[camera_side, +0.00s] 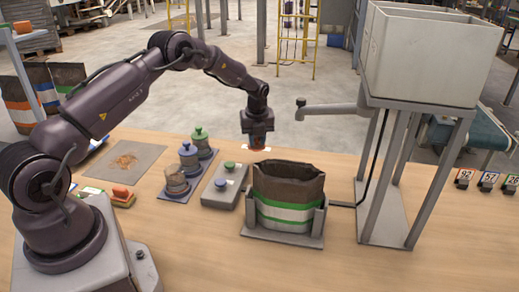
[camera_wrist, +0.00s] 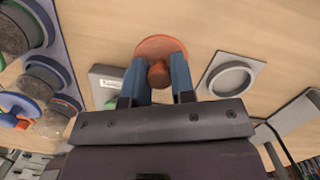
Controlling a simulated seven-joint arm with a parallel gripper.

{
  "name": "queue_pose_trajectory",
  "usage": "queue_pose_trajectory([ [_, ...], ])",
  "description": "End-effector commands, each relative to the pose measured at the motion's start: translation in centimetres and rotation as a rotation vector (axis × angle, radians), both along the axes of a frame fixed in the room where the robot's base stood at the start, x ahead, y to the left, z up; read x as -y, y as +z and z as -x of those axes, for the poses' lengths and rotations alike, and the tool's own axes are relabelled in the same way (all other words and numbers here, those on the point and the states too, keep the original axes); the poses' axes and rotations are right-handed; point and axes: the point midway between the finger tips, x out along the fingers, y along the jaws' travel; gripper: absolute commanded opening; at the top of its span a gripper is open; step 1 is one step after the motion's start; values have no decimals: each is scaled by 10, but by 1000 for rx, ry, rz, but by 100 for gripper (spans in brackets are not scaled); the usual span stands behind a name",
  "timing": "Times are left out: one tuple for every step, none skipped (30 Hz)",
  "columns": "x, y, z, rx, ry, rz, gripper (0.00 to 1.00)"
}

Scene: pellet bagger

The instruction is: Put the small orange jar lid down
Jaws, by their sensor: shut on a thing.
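My gripper (camera_side: 257,141) points down behind the brown bag in the side view. In the wrist view its two blue fingers (camera_wrist: 160,82) are shut on the knob of the small orange jar lid (camera_wrist: 151,46), a round disc. The lid also shows as a thin orange edge under the fingers in the side view (camera_side: 257,151). How far it is above the table is hard to tell. To its right in the wrist view is a grey square piece with a round ring (camera_wrist: 231,76), empty. Several jars stand on a blue mat (camera_side: 165,194); the front jar (camera_side: 176,182) appears to have no lid.
The brown bag (camera_side: 288,187) stands in a grey holder right of a grey box with green and blue knobs (camera_side: 220,195). The hopper frame and its pipe (camera_side: 332,111) rise to the right. An orange-topped block (camera_side: 122,193) lies left. Bare wood shows around the lid.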

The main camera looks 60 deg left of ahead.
Motion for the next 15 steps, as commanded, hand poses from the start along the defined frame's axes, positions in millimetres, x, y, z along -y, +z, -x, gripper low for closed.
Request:
queue_pose_trajectory([
  [-2,-7,-4,0,0,0,2],
  [-3,-8,-6,0,-1,-1,2],
  [-4,-11,-8,0,-1,0,2],
  [-4,-12,-9,0,-1,0,2],
  [-5,-13,-10,0,-1,-1,2],
  [-5,-14,-11,0,-1,0,2],
  [-5,-15,-12,0,-1,0,2],
  [-6,-17,-13,0,-1,-1,2],
  [-7,-20,-15,0,0,-1,2],
  [-7,-24,-15,0,0,0,2],
  [-7,-29,-15,-3,0,1,2],
  [-7,-36,-14,-3,0,1,2],
  [-7,-40,-14,-3,0,1,2],
  [-7,-43,-15,-1,1,1,2],
  [-7,-46,-14,-1,1,0,2],
])
